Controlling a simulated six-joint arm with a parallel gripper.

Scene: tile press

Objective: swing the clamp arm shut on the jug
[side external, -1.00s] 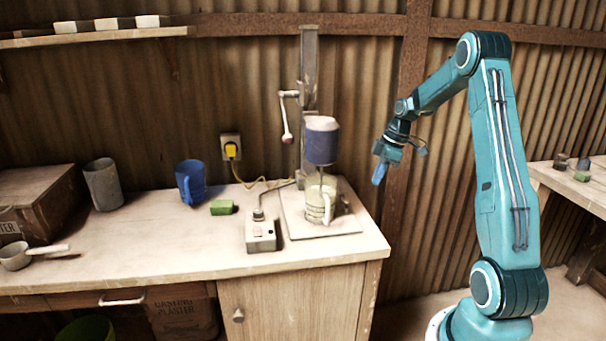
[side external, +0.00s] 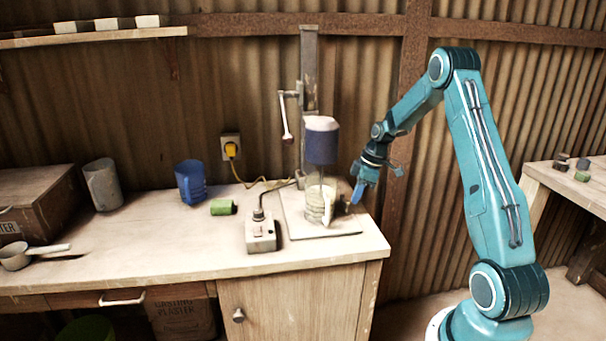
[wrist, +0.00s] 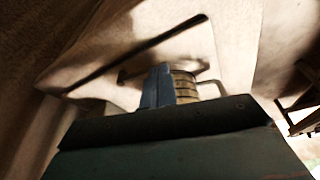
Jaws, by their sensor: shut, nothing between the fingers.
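The pale, ribbed jug (side external: 318,205) stands upright on the base plate of the press, under the blue mixer head (side external: 321,146), with a thin shaft reaching down into it. A small dark part (side external: 344,202) beside the jug's right side may be the clamp; its arm cannot be made out clearly. My gripper (side external: 356,194) is shut and empty, fingers pointing down, just right of the jug and this part. In the wrist view, the blue fingers (wrist: 157,86) overlap a ribbed round thing (wrist: 184,85), probably the jug; contact cannot be told.
A switch box (side external: 261,233) with a cable stands left of the base plate (side external: 300,228). A green block (side external: 222,207), a blue jug (side external: 190,182) and a grey cup (side external: 102,184) stand farther left. The upright column (side external: 309,80) with a lever rises behind.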

